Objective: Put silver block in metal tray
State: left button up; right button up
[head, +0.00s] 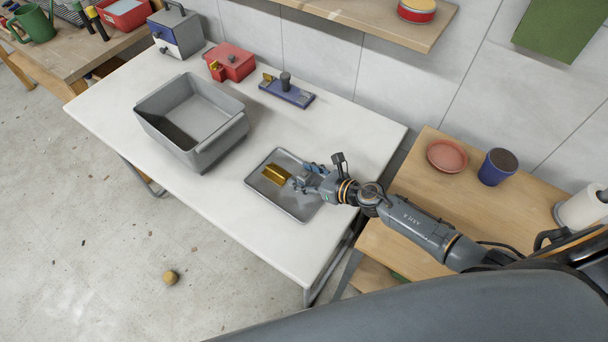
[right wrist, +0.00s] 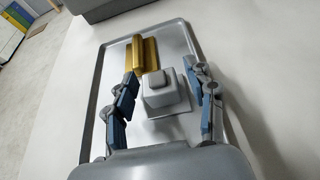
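The metal tray (head: 296,214) is a shallow grey tray on the white table. It also shows in the right wrist view (right wrist: 104,70). The silver block (right wrist: 160,100), a stepped grey piece with a smaller top, appears to rest on the tray floor. A gold block (head: 276,174) lies in the tray beyond it and also shows in the right wrist view (right wrist: 144,53). My right gripper (head: 302,179) is low over the tray. In the right wrist view its fingers (right wrist: 162,76) are spread on either side of the silver block, with gaps on both sides. My left gripper is not in view.
A deep grey bin (head: 222,142) stands left of the tray. A blue base with a dark knob (head: 286,94), a red box (head: 232,64) and a grey-blue box (head: 176,34) line the table's back. A wooden shelf (head: 350,14) overhangs the wall side. The table's front left is clear.

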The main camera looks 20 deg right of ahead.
jog(key=shift+r, duration=0.15)
jog(key=v, duration=1)
jog(key=shift+s+d+b, duration=0.2)
jog(key=shift+s+b, duration=0.05)
jog(key=shift+b, duration=0.05)
jog(key=shift+s+d+r, duration=0.35)
jog(key=shift+s+r, duration=0.15)
